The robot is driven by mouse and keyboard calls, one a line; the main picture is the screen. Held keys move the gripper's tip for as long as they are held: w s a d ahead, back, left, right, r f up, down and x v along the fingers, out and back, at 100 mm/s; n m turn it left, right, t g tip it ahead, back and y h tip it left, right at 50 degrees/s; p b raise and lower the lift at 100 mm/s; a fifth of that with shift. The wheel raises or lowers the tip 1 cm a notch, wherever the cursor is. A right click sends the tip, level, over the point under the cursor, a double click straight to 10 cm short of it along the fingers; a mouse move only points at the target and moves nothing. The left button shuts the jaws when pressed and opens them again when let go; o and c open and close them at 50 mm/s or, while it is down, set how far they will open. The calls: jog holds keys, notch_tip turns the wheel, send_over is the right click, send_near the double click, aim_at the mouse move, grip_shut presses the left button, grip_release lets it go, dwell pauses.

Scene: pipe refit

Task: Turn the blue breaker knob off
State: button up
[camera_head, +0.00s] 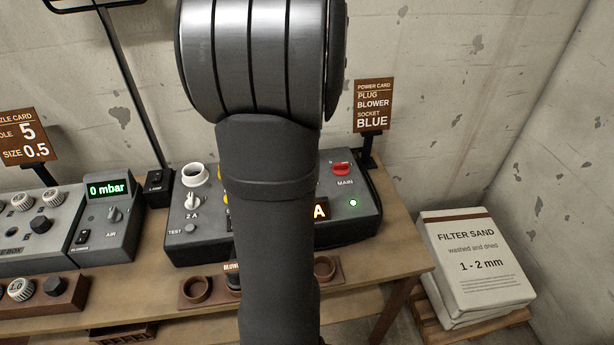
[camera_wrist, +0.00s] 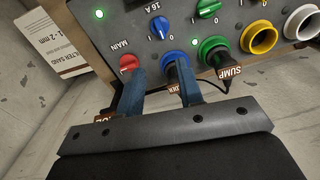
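The blue breaker knob (camera_wrist: 160,27) shows near the top of the wrist view, between a I mark and a 0 mark. Which mark it points to is too small to tell. The fingertips are below the knob in the picture, near the blue socket (camera_wrist: 168,57), which the right finger partly hides. In the head view my arm covers the knob and the middle of the power box (camera_head: 204,246).
The red MAIN knob (camera_wrist: 128,62) is left of the blue socket, close to my left finger. A green socket (camera_wrist: 212,46) holds a plug labelled SUMP (camera_wrist: 230,72) with a black cable. Yellow (camera_wrist: 258,38) and white sockets (camera_wrist: 302,22) are empty. A power card (camera_head: 373,105) stands behind the box.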

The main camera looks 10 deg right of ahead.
notch_tip(320, 180, down, 16)
jog(key=shift+s+f, duration=0.1)
jog(key=shift+f, duration=0.15)
dwell(0.4)
